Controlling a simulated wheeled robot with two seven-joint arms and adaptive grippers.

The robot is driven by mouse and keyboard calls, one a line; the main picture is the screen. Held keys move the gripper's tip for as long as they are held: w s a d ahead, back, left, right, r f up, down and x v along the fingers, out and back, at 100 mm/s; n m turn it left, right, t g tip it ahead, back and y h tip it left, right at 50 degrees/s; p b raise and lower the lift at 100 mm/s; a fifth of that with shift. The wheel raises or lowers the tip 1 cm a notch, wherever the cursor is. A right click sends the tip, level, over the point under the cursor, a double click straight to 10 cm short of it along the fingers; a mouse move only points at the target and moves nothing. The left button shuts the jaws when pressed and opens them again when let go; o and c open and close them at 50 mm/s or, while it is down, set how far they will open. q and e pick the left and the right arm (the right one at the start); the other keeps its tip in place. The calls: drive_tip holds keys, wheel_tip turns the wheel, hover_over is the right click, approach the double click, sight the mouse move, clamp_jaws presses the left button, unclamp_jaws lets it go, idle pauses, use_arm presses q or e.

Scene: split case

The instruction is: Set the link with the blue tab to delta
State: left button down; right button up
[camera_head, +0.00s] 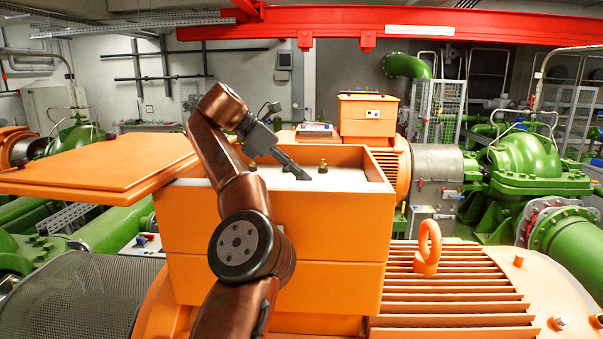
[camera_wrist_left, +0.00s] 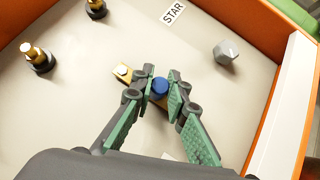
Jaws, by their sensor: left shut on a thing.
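The link is a brass strip (camera_wrist_left: 122,72) with a round blue tab (camera_wrist_left: 160,85), seen in the left wrist view inside the orange box (camera_head: 280,225). My left gripper (camera_wrist_left: 160,92) is shut on the blue tab, with a finger on each side of it. The fingers hide part of the strip. In the head view my left gripper (camera_head: 303,176) reaches down into the open box, and the link cannot be made out there. A white label reading STAR (camera_wrist_left: 173,12) is on the box floor. Another pale label (camera_wrist_left: 170,157) is mostly hidden below the fingers. No delta lettering is readable.
Brass-topped studs (camera_wrist_left: 38,58) and (camera_wrist_left: 96,8) stand at the upper left of the wrist view. A loose-looking grey hexagonal piece (camera_wrist_left: 225,52) lies at the right. The box walls (camera_wrist_left: 278,110) enclose the work. The orange lid (camera_head: 95,165) sticks out left.

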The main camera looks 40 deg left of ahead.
idle(0.3)
use_arm(q)
drive_tip(key=c, duration=1.9)
unclamp_jaws()
drive_tip(key=v, duration=0.7)
drive_tip(key=shift+a+r, duration=0.15)
drive_tip(key=shift+r, duration=0.05)
